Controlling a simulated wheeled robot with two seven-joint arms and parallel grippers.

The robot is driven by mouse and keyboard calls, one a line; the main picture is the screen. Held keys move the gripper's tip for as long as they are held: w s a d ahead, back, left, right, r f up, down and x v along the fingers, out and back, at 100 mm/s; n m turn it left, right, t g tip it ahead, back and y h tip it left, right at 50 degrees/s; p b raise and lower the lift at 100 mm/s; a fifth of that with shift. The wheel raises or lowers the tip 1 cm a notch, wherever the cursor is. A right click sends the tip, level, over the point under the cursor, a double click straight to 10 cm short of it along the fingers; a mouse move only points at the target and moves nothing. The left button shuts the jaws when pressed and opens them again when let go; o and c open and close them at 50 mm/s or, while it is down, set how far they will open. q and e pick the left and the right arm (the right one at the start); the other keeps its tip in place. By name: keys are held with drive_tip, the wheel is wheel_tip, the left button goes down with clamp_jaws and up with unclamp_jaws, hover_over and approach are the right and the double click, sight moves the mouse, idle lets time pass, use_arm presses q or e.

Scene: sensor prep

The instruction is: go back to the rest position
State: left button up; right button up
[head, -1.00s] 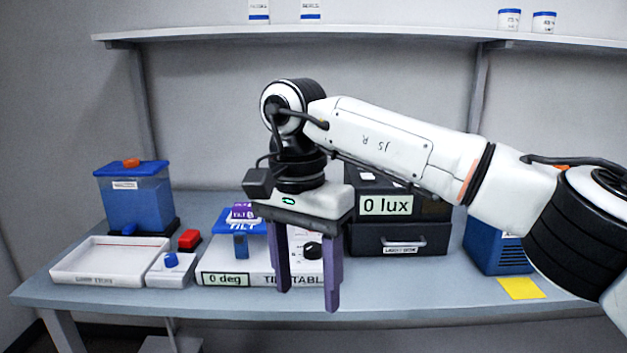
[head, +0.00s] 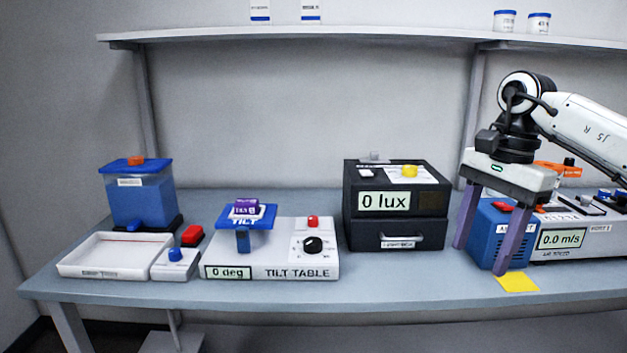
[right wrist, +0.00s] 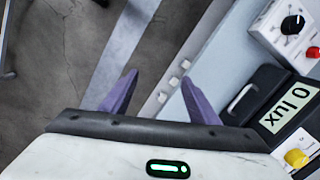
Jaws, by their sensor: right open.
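My right gripper (head: 483,232) is open and empty at the right of the head view. Its two purple fingers point down in front of the blue box (head: 491,235). In the right wrist view the right gripper (right wrist: 158,98) shows its fingers spread, with the floor and the bench's front edge beyond and nothing between them. My left gripper is not in view.
The tilt table (head: 270,262) reads 0 deg, with a purple sensor (head: 245,207) on its blue plate. The black light box (head: 397,230) reads 0 lux. A white tray (head: 75,268) and blue tank (head: 142,200) stand left. A yellow note (head: 517,283) lies at the front edge.

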drive_tip(key=s+a+f+m+t+y, duration=0.1)
drive_tip(key=s+a+f+m+y, duration=0.1)
drive_tip(key=a+f+m+y, duration=0.5)
drive_tip(key=s+a+f+m+t+y, duration=0.1)
drive_tip(key=s+a+f+m+y, duration=0.2)
drive_tip(key=a, duration=0.7)
drive_tip(key=s+a+f+m+t+y, duration=0.1)
drive_tip(key=a+f+m+y, duration=0.45)
drive_tip(key=a+f, duration=0.2)
drive_tip(key=s+d+f+m+t+h, duration=0.4)
drive_tip(key=d+f+m+t+h, duration=0.85)
drive_tip(key=m, duration=1.35)
drive_tip(key=s+d+f+m+g+h, duration=0.1)
drive_tip(key=s+d+f+m+g, duration=0.4)
drive_tip(key=s+f, duration=0.35)
drive_tip(key=s+d+f+m+g+h, duration=0.25)
drive_tip(key=s+d+f+m, duration=0.25)
drive_tip(key=s+d+f, duration=0.4)
drive_tip(key=a+r+m+y, duration=0.2)
drive_tip(key=a+m, duration=0.3)
drive_tip(key=a, duration=0.8)
drive_tip(key=shift+a+r+t, duration=0.2)
drive_tip(key=shift+r+t, duration=0.05)
drive_tip(key=shift+t, duration=0.15)
